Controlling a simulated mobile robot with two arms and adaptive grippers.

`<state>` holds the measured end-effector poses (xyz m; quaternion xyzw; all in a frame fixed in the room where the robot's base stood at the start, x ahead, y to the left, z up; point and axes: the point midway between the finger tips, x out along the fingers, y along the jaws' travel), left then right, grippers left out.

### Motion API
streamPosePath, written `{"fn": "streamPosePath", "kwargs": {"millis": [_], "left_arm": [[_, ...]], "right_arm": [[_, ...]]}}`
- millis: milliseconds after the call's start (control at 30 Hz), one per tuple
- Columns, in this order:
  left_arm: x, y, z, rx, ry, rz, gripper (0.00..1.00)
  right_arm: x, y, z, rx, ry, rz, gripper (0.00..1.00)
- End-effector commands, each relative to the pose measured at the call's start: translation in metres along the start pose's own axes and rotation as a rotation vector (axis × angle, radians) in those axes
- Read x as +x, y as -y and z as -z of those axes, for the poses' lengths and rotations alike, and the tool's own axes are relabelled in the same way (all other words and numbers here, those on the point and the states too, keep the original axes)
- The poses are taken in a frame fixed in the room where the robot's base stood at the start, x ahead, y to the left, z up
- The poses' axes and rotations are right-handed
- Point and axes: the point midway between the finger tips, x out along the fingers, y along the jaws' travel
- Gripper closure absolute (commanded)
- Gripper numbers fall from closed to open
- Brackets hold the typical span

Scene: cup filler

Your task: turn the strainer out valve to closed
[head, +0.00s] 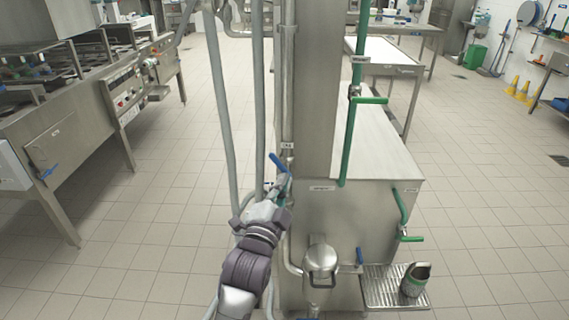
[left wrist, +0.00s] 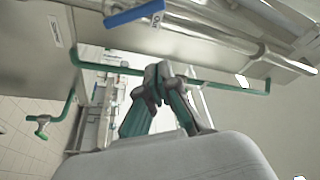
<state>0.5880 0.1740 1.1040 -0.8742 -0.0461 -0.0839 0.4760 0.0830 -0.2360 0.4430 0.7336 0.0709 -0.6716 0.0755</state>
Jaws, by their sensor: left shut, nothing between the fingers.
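A blue lever handle (head: 278,163) sits on the thin vertical pipe beside the steel column, just below a small white label (head: 287,146) too small to read. It slants up to the left. A blue lever also shows at the top of the left wrist view (left wrist: 133,14), near a white label. My right gripper is not in view.
A green-handled valve (head: 370,100) is on the green pipe right of the column, another (head: 411,239) lower right. A steel pot-like vessel (head: 321,262) and a drip tray (head: 378,296) with a dark cup (head: 415,279) stand below. Open tiled floor lies left.

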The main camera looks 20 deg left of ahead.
Motion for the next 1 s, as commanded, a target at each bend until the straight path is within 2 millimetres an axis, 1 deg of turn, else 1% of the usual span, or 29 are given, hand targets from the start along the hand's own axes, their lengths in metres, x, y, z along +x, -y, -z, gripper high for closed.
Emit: {"fn": "streamPosePath", "kwargs": {"millis": [167,400,500,533,600,700,833,1000], "left_arm": [[0.03,0.002,0.002,-0.003,0.0,-0.001,1.0],[0.082,0.002,0.002,-0.003,-0.001,-0.002,1.0],[0.098,0.001,-0.001,-0.002,0.002,-0.003,1.0],[0.093,0.0,-0.009,0.0,0.005,-0.006,1.0],[0.088,0.0,-0.019,0.0,0.003,-0.005,1.0],[0.084,0.0,-0.029,-0.001,0.001,-0.004,1.0],[0.082,-0.001,-0.037,-0.002,0.001,-0.004,1.0],[0.081,-0.002,-0.038,-0.003,0.0,-0.003,1.0]], "right_arm": [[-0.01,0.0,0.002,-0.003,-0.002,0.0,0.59],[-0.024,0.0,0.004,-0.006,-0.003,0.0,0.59],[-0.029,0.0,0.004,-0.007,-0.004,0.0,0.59],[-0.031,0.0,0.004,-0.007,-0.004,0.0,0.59],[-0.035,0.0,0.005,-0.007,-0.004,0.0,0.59],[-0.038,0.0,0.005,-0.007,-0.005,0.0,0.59],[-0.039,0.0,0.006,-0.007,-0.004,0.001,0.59],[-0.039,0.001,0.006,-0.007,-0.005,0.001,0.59]]}}
